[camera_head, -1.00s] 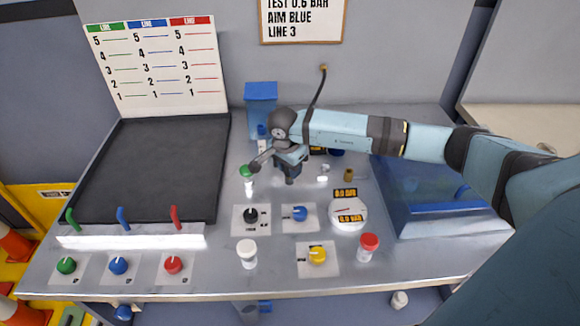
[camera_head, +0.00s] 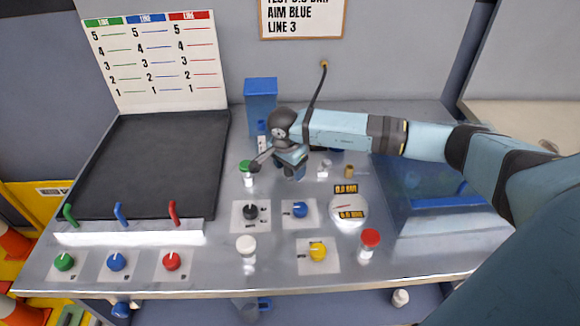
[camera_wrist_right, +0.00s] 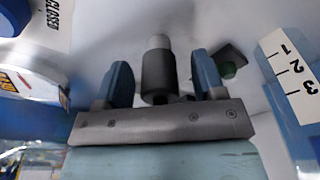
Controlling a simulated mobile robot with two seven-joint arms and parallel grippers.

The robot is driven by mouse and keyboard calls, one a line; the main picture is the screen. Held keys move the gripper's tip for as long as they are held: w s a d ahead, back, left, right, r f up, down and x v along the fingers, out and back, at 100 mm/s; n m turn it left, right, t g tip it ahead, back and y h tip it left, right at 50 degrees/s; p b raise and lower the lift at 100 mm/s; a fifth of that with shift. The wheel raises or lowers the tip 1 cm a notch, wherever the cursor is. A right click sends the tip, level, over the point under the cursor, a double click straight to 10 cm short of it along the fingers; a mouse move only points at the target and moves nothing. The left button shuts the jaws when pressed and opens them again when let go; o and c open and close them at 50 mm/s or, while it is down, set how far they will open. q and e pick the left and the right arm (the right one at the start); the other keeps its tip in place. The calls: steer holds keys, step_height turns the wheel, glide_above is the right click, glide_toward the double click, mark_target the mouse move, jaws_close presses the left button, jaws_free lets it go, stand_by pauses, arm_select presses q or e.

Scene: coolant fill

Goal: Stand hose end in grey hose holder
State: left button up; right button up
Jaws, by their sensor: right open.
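My right gripper (camera_head: 291,172) is over the bench, left of the small upright pale piece. In the right wrist view its two blue fingers (camera_wrist_right: 162,82) stand apart. Between them is a dark cylinder with a pale grey tip (camera_wrist_right: 158,75), with a gap on each side. It looks like the hose end, but I cannot tell whether it stands in the grey holder. The black hose (camera_head: 317,88) drops from the wall and passes behind my right arm; its lower part is hidden in the head view. I cannot make out the grey holder clearly. My left gripper is out of view.
A green-capped bottle (camera_head: 247,171) stands just left of the gripper. A blue tank (camera_head: 261,97) stands behind. A round gauge (camera_head: 348,209), a white-capped bottle (camera_head: 247,248) and a red-capped bottle (camera_head: 369,242) are in front.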

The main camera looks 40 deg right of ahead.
step_height(320, 180, up, 2)
steer(key=shift+a+r, duration=0.1)
steer(key=shift+a, duration=0.05)
arm_select(q)
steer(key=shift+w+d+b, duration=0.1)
steer(key=shift+b, duration=0.35)
arm_select(e)
step_height(320, 180, up, 12)
steer(key=a, duration=0.1)
steer(key=shift+s+a+f, duration=0.25)
steer(key=shift+a, duration=0.1)
steer(key=shift+f, duration=0.1)
